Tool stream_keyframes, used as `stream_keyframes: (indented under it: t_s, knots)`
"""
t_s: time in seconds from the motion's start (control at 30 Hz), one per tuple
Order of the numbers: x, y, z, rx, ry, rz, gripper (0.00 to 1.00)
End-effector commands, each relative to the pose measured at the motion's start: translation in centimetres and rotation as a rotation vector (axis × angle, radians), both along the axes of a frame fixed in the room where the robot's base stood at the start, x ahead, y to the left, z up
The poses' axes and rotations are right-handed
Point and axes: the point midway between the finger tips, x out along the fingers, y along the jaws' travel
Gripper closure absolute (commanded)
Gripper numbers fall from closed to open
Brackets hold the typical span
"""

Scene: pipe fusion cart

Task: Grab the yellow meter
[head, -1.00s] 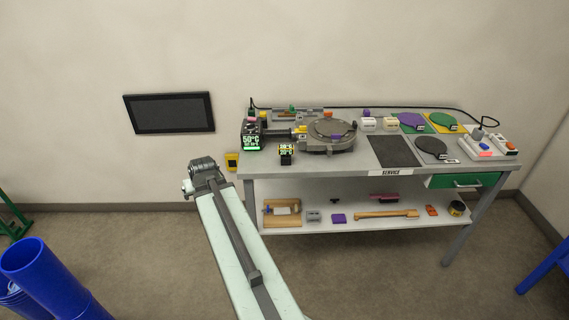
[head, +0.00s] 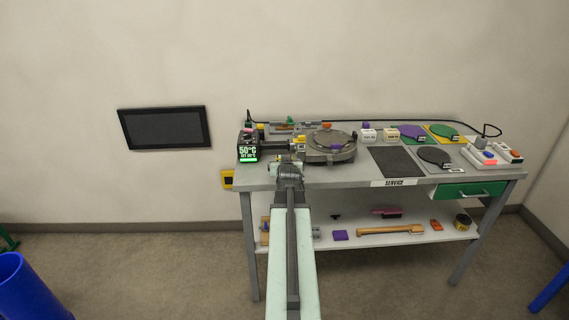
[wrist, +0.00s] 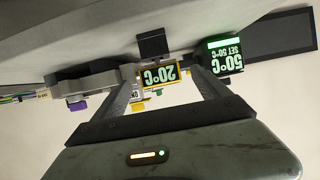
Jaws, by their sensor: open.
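The yellow meter (wrist: 158,77) shows upside down in the wrist view, with "20°C" on its yellow-framed display and a dark block adjoining it. It lies ahead between my two fingers, and I see no grip on it. My gripper (wrist: 163,84) is open. In the head view my gripper (head: 290,170) is over the front left edge of the cart and hides most of the meter.
A heater controller reading "50°C" (head: 248,148) stands left of my gripper. A round grey machine (head: 328,148) stands to the right. A dark mat (head: 396,161) lies farther right.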

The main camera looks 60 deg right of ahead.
Motion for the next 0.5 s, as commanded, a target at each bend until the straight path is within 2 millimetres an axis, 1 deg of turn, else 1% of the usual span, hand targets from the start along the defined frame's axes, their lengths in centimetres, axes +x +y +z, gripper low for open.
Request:
stream_keyframes:
  t_s: [0.03,0.1,0.2,0.3,0.43,0.47,0.5]
  knots:
    - [0.2,-1.0,-0.5,0.0,0.001,-0.002,0.15]
    - [0.4,-2.2,-1.0,0.001,-0.001,-0.004,0.15]
    - [0.7,-3.5,-1.7,0.001,0.001,-0.003,0.15]
    - [0.9,-3.7,-1.7,0.001,0.0,-0.001,0.15]
    - [0.6,-3.7,-1.6,0.001,0.0,-0.004,0.15]
    - [0.5,-3.8,-1.6,0.001,0.0,-0.006,0.17]
    - [0.4,-3.9,-1.6,0.001,0.0,-0.007,0.28]
